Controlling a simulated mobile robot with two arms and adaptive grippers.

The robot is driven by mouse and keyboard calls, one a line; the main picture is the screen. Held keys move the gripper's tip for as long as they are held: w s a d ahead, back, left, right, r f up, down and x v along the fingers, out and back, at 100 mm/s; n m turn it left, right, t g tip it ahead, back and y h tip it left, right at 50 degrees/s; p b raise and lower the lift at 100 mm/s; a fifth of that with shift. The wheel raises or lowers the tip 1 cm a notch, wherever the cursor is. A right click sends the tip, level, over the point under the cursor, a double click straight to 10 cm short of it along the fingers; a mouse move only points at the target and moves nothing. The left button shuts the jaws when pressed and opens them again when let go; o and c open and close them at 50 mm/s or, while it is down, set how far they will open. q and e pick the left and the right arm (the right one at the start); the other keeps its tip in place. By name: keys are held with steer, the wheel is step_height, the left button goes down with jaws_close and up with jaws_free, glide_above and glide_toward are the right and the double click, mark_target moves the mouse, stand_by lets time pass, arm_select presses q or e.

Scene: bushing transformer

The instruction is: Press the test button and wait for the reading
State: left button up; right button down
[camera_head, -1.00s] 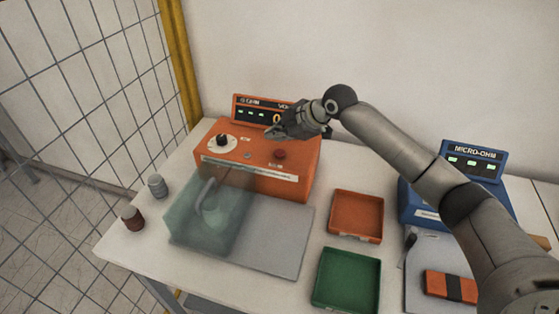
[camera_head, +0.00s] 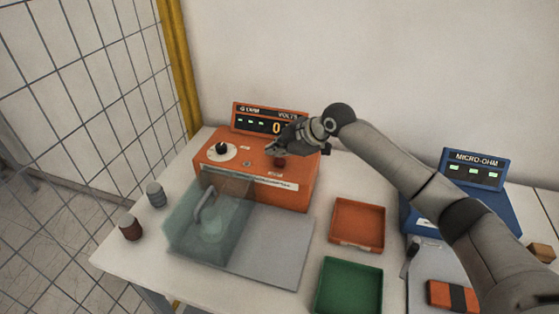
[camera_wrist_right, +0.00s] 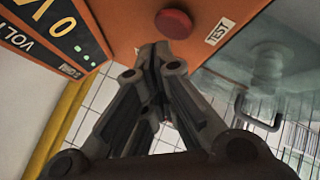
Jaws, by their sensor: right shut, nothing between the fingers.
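The orange tester (camera_head: 228,167) stands at the back of the table, its display (camera_head: 270,119) lit and partly hidden by my arm; a 0 shows. The red test button (camera_head: 280,163) is on its top face. In the right wrist view the button (camera_wrist_right: 173,23) sits just beyond my fingertips, beside a TEST label (camera_wrist_right: 220,32). My right gripper (camera_head: 270,150) is shut and empty, its tips close to the button; they look apart from it in the wrist view (camera_wrist_right: 157,50). My left gripper is not in view.
A clear cover (camera_head: 212,220) with a handle stands in front of the tester, over a grey plate (camera_head: 282,262). Orange (camera_head: 357,246) and green (camera_head: 348,310) trays lie to the right. A blue micro-ohm meter (camera_head: 472,170) stands far right. Two small cylinders stand left, near a mesh fence.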

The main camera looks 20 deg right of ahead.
mark_target(277, 163)
stand_by(0.7)
steer(key=shift+f, duration=0.45)
steer(key=shift+f, duration=0.55)
stand_by(0.5)
steer(key=shift+r, duration=0.1)
steer(key=shift+r+p, duration=0.6)
steer(key=shift+r, duration=0.3)
steer(key=shift+r, duration=0.1)
step_height(277, 163, up, 5)
steer(key=p, duration=0.4)
